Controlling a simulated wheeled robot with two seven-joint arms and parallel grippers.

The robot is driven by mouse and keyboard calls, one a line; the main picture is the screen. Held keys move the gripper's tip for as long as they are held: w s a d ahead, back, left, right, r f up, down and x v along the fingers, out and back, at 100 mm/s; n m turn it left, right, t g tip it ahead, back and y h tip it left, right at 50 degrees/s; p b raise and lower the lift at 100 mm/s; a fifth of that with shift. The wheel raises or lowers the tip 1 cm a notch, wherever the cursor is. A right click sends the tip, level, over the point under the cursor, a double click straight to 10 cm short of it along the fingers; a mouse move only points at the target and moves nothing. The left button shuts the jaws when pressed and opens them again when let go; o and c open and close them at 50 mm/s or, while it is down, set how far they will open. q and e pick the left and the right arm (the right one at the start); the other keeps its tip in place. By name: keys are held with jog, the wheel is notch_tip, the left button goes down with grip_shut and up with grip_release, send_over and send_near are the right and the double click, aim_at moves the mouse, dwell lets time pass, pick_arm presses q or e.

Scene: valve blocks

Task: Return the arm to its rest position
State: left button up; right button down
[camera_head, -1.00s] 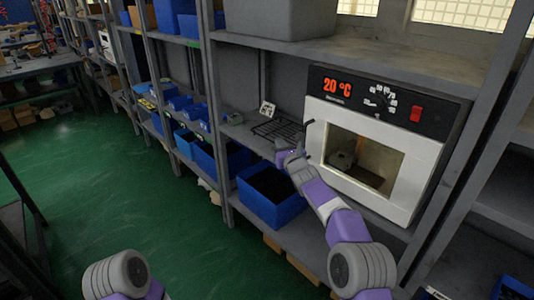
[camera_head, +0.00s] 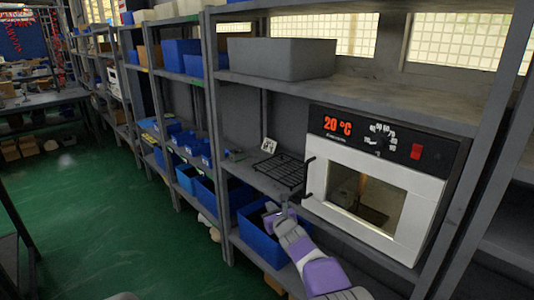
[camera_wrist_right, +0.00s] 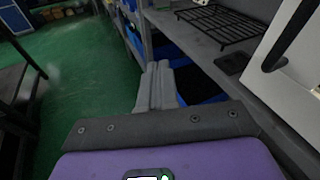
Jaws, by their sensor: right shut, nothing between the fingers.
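My right arm reaches in from the bottom of the head view. Its gripper (camera_head: 272,210) is over the blue bin in front of the shelf, left of the white oven (camera_head: 318,212). In the right wrist view the gripper's fingers (camera_wrist_right: 160,72) lie together with nothing between them. The oven also shows at the right of the wrist view (camera_wrist_right: 300,75). Its display reads 20 °C, and its front is closed with a dark handle at the left. My left gripper is out of view; only a sliver of grey, probably my left arm, shows at the bottom edge.
A black wire rack (camera_head: 281,170) lies on the shelf left of the oven. A blue bin (camera_head: 262,242) stands below it, partly behind my arm. A shelf upright (camera_head: 215,150) stands left of the bin. Green floor (camera_head: 110,220) is open at the left.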

jog(key=s+d+f+n+g+h+p, duration=0.1)
jog(key=s+d+f+n+g, duration=0.2)
jog(key=s+f, duration=0.35)
jog(key=s+d+f+n+g+h+p, duration=0.1)
jog(key=s+d+f+n+g, duration=0.2)
jog(key=f, duration=0.7)
jog(key=s+d+f+n+g+p, duration=0.1)
jog(key=s+d+f+n+g, duration=0.3)
jog(key=f, duration=0.5)
jog(key=s+d+f+n+g+h+p, duration=0.1)
jog(key=s+d+f+n+g, duration=0.2)
jog(key=s, duration=0.6)
jog(key=s+f+n+h+p, duration=0.1)
jog(key=s+f+n, duration=0.2)
jog(key=s+f, duration=0.35)
jog(key=s+a+r+n+y+p, duration=0.1)
jog(key=s+a+n, duration=0.1)
jog(key=s+n, duration=0.4)
jog(key=s+a+r+n+g+y+p, duration=0.1)
jog(key=s+n, duration=0.5)
jog(key=s, duration=0.6)
jog(key=shift+s+a+r+g+y+p, duration=0.35)
jog(key=shift+a+r+y+p, duration=0.3)
jog(key=shift+a, duration=0.25)
